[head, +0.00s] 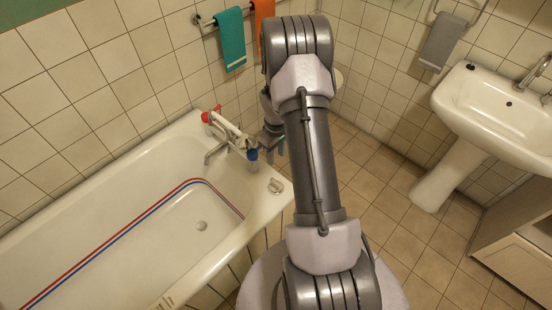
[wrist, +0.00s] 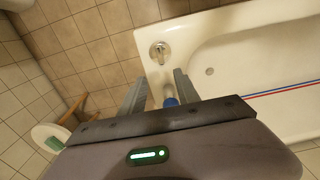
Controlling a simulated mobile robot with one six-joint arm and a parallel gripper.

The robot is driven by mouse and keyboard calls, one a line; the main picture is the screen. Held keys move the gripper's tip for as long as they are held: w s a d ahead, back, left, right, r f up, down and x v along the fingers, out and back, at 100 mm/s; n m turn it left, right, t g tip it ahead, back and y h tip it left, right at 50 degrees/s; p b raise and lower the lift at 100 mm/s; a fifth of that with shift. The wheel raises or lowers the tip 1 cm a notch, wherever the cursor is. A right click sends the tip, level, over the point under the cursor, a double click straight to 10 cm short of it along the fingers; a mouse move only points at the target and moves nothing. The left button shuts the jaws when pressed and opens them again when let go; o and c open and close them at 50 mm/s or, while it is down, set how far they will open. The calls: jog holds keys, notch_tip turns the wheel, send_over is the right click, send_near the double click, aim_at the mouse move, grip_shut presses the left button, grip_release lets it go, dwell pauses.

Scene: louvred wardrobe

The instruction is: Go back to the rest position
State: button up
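My gripper (head: 272,142) is beside the tap end of the bathtub, partly hidden behind my arm in the head view. In the wrist view its two fingers (wrist: 160,84) stand apart with nothing held between them. The tap's blue knob (head: 252,155) is just left of the gripper in the head view. In the wrist view the blue knob (wrist: 170,102) shows low between the fingers; whether it touches one cannot be told. The tap's red knob (head: 206,117) is farther left by the wall. My arm is reached forward from the base.
The white bathtub (head: 105,190) fills the left. A teal towel (head: 231,40) and an orange towel (head: 263,12) hang on the wall behind. A sink (head: 490,100) and a cabinet (head: 515,255) are at the right. Tiled floor (head: 400,225) is clear between arm and sink.

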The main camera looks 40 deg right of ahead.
dwell(0.3)
jog(key=a+r+m+t, duration=0.1)
jog(key=a+r+t, duration=0.1)
jog(key=a+r, duration=0.85)
jog(key=a+r+m+t, duration=0.15)
jog(key=a+r, duration=0.45)
jog(key=r, duration=0.9)
jog(key=s+a+r+m+t+y, duration=0.1)
jog(key=s+a+r, duration=0.3)
jog(key=s+a, duration=0.3)
jog(key=s+a+r+m+t+y, duration=0.1)
jog(key=s+a+r, duration=0.4)
jog(key=s, duration=0.5)
jog(key=shift+s+a+r+m, duration=0.2)
jog(key=shift+s+a+m, duration=0.15)
jog(key=shift+a, duration=0.65)
